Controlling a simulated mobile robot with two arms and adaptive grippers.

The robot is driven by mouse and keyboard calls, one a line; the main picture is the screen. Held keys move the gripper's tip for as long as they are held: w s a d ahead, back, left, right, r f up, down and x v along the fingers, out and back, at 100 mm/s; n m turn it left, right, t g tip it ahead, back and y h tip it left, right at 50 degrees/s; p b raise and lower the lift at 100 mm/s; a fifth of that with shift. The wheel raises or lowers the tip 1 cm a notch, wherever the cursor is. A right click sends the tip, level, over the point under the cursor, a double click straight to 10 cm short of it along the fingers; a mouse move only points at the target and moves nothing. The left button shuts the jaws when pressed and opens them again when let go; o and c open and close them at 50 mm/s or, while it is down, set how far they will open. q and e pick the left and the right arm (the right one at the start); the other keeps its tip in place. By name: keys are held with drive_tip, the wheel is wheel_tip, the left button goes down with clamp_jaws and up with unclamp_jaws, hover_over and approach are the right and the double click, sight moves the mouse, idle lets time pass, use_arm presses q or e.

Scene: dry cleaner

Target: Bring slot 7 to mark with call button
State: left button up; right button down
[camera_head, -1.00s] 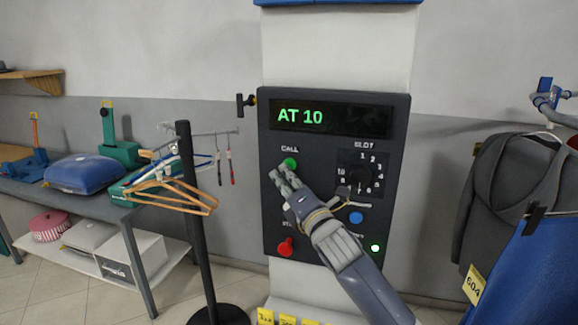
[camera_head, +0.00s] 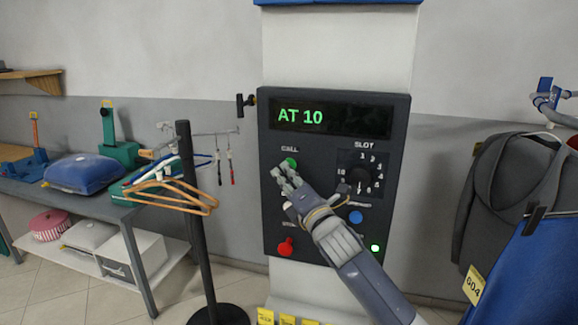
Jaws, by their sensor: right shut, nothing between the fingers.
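A dark control panel (camera_head: 335,235) is on the light column, and its display (camera_head: 330,117) reads "AT 10" in green. The green call button (camera_head: 291,162) is under the word CALL at upper left of the panel. My right gripper (camera_head: 283,172) is shut and empty, with its fingertips at the lower edge of the call button; I cannot tell whether they touch it. The slot dial (camera_head: 360,177) is to the right, its lower part close to my gripper and its pointer hard to read. My left gripper is not in view.
A red button (camera_head: 286,247), a blue button (camera_head: 355,217) and a lit green lamp (camera_head: 375,248) are lower on the panel. A black post (camera_head: 196,220) and a rack with hangers (camera_head: 175,195) stand left. Garments (camera_head: 510,195) hang at right.

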drive_tip(key=shift+w+d, duration=0.1)
drive_tip(key=shift+w, duration=0.15)
drive_tip(key=shift+s, duration=0.1)
idle(0.6)
drive_tip(key=shift+s+a, duration=0.2)
drive_tip(key=shift+s, duration=0.5)
drive_tip(key=s, duration=0.1)
drive_tip(key=s+a+p, duration=0.1)
drive_tip(key=s, duration=0.2)
drive_tip(key=shift+s+a+p, duration=0.3)
drive_tip(key=shift+s+p, duration=0.05)
drive_tip(key=shift+s, duration=0.05)
drive_tip(key=shift+f, duration=0.1)
